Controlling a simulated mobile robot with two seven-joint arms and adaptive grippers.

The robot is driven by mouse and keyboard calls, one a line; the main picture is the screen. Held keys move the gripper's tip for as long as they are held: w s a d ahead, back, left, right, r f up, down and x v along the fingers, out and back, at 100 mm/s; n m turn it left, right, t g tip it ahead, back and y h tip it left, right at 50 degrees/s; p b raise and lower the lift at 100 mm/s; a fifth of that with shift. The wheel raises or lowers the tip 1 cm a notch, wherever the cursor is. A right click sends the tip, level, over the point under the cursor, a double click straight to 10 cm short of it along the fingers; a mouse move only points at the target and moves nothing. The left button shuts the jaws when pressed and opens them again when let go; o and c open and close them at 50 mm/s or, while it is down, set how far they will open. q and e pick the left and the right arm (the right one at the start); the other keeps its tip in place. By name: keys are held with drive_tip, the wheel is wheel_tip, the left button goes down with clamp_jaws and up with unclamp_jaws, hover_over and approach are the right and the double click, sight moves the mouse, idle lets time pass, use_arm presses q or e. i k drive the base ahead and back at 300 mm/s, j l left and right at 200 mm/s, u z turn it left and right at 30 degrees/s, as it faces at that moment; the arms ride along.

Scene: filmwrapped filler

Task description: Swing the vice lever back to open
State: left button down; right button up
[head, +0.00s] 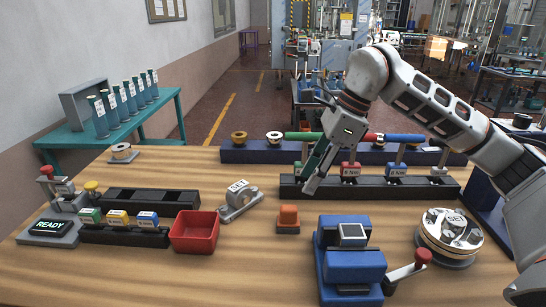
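The vice appears to be the blue block-shaped device (350,262) at the front of the bench, right of centre. Its grey lever (403,271) sticks out to the right and slightly up, ending in a red knob (423,256). My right gripper (312,185) hangs over the left part of the dark tool rack, behind and left of the vice, pointing down. It is apart from the lever. Its fingers are seen edge-on, so whether they are open or shut is unclear. My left gripper is out of view.
The dark rack (430,190) holds torque drivers with coloured handles. An orange block (288,215), a grey fixture (239,203) and a red bin (194,232) lie to the left. The front-left bench is clear.

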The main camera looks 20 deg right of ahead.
sight(422, 256)
drive_tip(key=k, duration=1)
